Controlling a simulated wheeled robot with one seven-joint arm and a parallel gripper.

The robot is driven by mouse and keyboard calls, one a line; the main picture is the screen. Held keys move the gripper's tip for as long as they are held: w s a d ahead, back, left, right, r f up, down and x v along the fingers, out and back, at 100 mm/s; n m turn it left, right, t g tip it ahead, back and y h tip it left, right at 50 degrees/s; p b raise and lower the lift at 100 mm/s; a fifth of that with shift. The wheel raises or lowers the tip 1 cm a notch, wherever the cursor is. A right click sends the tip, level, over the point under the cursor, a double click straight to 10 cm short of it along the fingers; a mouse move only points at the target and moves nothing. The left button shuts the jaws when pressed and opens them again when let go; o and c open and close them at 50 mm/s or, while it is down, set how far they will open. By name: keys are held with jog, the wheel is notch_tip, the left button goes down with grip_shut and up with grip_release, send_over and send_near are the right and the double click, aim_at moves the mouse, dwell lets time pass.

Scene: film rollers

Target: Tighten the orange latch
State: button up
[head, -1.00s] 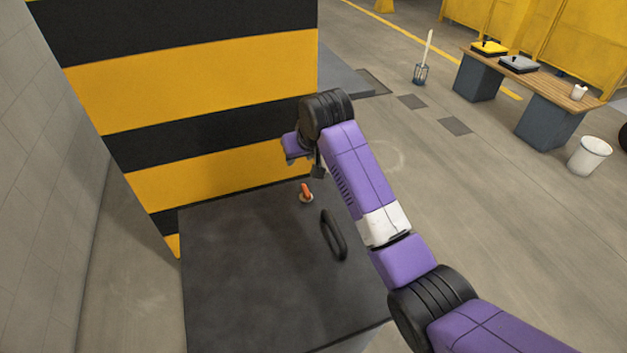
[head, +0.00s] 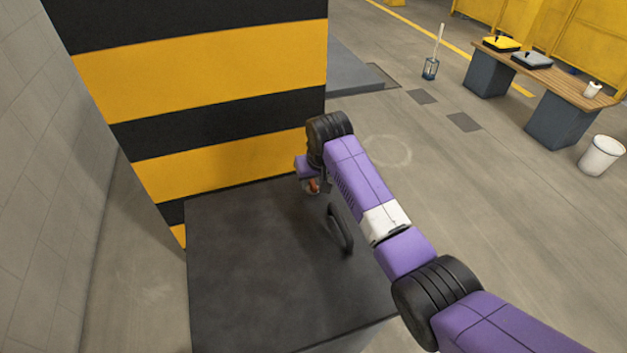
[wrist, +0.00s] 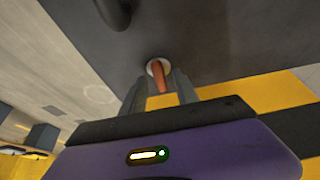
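The orange latch (head: 313,185) sits near the far edge of the dark cabinet top (head: 250,270), partly hidden by my gripper in the head view. In the wrist view the latch (wrist: 157,76) rises from a pale round base and points toward my gripper. My gripper (wrist: 160,88) is open, with one finger on each side of the latch. A gap shows between the latch and the fingers, though contact at the right finger is hard to judge. In the head view my gripper (head: 317,186) is right over the latch.
A black handle (head: 340,228) stands on the cabinet top close to the latch, below my arm. A black and yellow striped wall (head: 220,65) rises behind the cabinet. A bench (head: 545,80) and a white bin (head: 601,156) stand farther off at the right.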

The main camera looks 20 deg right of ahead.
grip_shut()
